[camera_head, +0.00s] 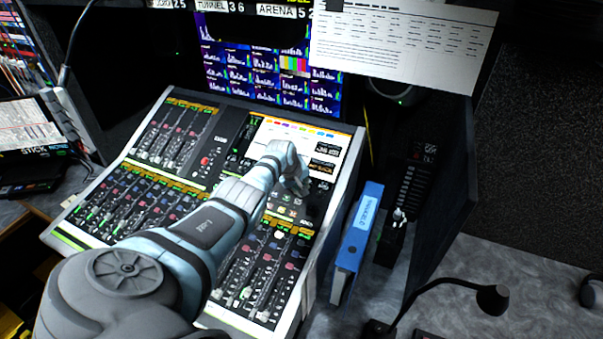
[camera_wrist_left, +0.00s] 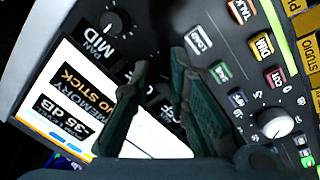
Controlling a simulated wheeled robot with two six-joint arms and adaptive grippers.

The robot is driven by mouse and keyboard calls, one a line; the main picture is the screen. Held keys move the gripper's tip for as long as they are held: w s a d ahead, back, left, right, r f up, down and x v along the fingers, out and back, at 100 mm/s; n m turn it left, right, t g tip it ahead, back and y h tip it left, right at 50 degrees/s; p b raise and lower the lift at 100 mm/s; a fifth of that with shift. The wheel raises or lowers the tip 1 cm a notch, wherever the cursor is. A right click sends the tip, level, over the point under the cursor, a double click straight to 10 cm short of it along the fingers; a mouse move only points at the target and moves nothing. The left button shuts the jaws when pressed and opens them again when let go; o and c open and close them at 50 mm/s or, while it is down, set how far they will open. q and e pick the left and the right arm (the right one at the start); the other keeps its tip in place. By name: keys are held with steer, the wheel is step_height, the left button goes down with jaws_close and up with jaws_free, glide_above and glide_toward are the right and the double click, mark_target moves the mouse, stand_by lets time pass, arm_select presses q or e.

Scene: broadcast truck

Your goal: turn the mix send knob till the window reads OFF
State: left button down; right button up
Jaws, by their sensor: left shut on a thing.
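My left arm reaches over the mixing console in the head view, and its gripper (camera_head: 296,180) is at the right part of the panel, beside the screen. In the wrist view the two dark fingers of the left gripper (camera_wrist_left: 157,75) are shut on a dark knob, taken as the mix send knob (camera_wrist_left: 158,106), mostly hidden between them. Its label cannot be seen. The level window (camera_wrist_left: 62,113) reads about -35 dB, in light characters on black. It also shows in the head view (camera_head: 327,149), small and hard to read. My right gripper is not in view.
A black pan knob (camera_wrist_left: 118,22) and a pale knob (camera_wrist_left: 275,122) flank the fingers, with several lit buttons close by. A blue binder (camera_head: 358,235) stands right of the console (camera_head: 325,215). A gooseneck lamp or microphone (camera_head: 492,299) is at the lower right.

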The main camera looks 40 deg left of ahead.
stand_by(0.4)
arm_select(q)
steer(key=c, duration=1.5)
jaws_free()
steer(key=shift+s+r, duration=0.1)
steer(key=v, duration=0.7)
steer(key=shift+s+r, duration=0.15)
steer(key=shift+r, duration=0.2)
steer(key=shift+a, duration=0.1)
